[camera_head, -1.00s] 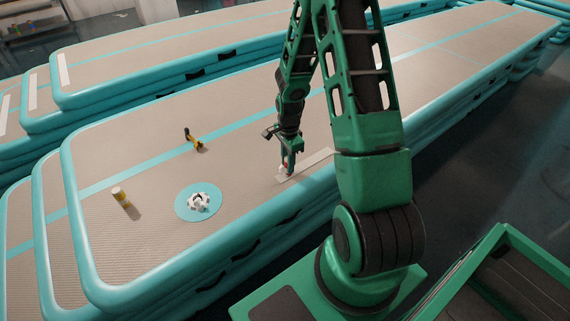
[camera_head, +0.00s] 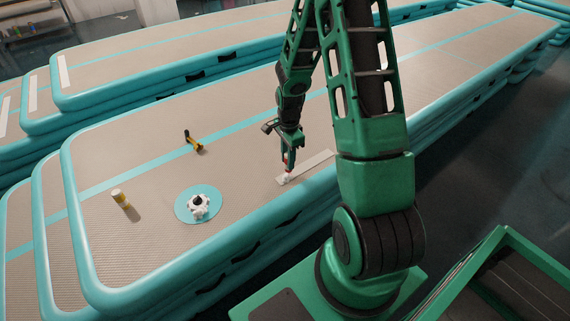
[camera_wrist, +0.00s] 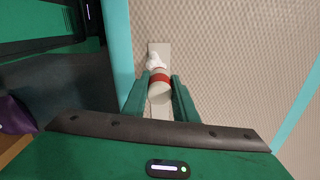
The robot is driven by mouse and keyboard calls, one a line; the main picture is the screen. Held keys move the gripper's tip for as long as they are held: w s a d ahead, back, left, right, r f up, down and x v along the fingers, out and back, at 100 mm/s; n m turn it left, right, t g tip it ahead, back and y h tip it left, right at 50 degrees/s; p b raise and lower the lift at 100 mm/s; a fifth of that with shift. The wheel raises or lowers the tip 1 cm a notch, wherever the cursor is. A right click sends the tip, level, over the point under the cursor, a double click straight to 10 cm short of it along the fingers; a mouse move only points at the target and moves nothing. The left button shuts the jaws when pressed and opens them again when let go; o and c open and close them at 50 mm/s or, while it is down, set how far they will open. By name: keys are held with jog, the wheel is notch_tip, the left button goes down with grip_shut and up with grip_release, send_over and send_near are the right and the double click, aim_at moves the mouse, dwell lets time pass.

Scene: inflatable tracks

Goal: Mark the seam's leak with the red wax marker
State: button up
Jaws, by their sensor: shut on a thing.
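The seam is a pale strip (camera_head: 310,165) on the beige top of the near track, close to its front edge. It also shows in the wrist view (camera_wrist: 162,47). A white foam-like patch (camera_head: 284,180) lies at the strip's near end, and it also shows in the wrist view (camera_wrist: 154,61). My gripper (camera_head: 288,166) points down over this end of the strip. In the wrist view its fingers (camera_wrist: 160,92) are shut on a white cylinder with a red band, seemingly the red wax marker (camera_wrist: 160,78). I cannot tell whether its tip touches the strip.
A white and black valve-like part (camera_head: 199,207) is on a turquoise disc (camera_head: 181,204). The track's rounded turquoise edge (camera_head: 225,245) is in front.

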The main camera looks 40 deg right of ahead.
jog(key=shift+r, duration=1.95)
